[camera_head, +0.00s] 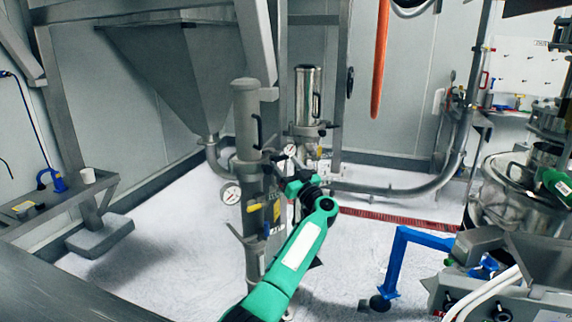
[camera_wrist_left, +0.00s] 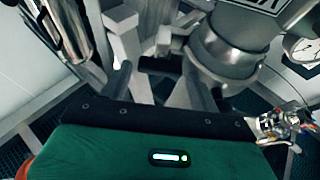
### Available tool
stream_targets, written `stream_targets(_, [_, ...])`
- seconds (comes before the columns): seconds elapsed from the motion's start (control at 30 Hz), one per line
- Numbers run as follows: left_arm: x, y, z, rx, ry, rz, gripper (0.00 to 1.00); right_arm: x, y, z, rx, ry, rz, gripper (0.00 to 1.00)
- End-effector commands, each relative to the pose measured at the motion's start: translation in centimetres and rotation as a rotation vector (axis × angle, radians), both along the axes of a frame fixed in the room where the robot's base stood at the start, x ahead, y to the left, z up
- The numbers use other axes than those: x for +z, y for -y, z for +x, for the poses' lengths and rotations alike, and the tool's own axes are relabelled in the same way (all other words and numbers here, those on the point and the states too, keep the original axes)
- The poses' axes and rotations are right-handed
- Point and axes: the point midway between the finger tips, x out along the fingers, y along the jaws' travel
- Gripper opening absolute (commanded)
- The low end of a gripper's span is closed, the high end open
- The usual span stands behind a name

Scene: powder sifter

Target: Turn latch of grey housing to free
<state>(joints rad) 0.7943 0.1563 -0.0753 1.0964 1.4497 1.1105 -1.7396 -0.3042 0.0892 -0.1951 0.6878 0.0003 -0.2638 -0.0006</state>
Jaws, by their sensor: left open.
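The grey housing (camera_head: 247,118) is a tall upright cylinder with a black side handle, left of centre in the head view. In the wrist view, a large grey round body (camera_wrist_left: 228,45) at upper right seems to be part of it. My left gripper (camera_head: 286,162) is at the right side of the housing, near its middle joint. In the wrist view my left gripper (camera_wrist_left: 168,84) is open, with a dark bar (camera_wrist_left: 160,65) and grey metal brackets ahead of its fingers. I cannot tell whether the bar is the latch or whether the fingers touch it. My right gripper is not in view.
A shiny metal cylinder (camera_head: 308,96) stands just behind and right of the housing. A pressure gauge (camera_head: 231,193) sticks out at the housing's left. A grey hopper (camera_head: 178,70) hangs behind left. A blue frame (camera_head: 400,255) stands at right.

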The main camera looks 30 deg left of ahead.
Motion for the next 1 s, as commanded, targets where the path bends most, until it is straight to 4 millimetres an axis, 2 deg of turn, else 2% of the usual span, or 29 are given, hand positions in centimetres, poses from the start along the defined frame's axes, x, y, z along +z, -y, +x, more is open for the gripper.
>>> stream_targets(0.37, [0.1,-0.5,0.2,-0.001,-0.001,-0.001,0.60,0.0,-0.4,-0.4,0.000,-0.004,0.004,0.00])
stream_targets(0.5, [0.1,-0.4,0.2,-0.001,-0.001,-0.001,0.32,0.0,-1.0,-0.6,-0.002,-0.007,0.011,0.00])
stream_targets(0.53, [0.1,-0.4,0.2,-0.001,-0.001,-0.001,0.30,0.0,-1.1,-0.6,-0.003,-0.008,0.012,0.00])
stream_targets(0.83, [-0.1,-0.4,0.2,0.000,0.029,-0.015,0.30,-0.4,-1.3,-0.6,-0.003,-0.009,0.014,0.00])
stream_targets(1.0, [-0.2,-0.3,0.3,-0.001,0.105,-0.046,0.30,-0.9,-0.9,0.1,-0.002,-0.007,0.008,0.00])
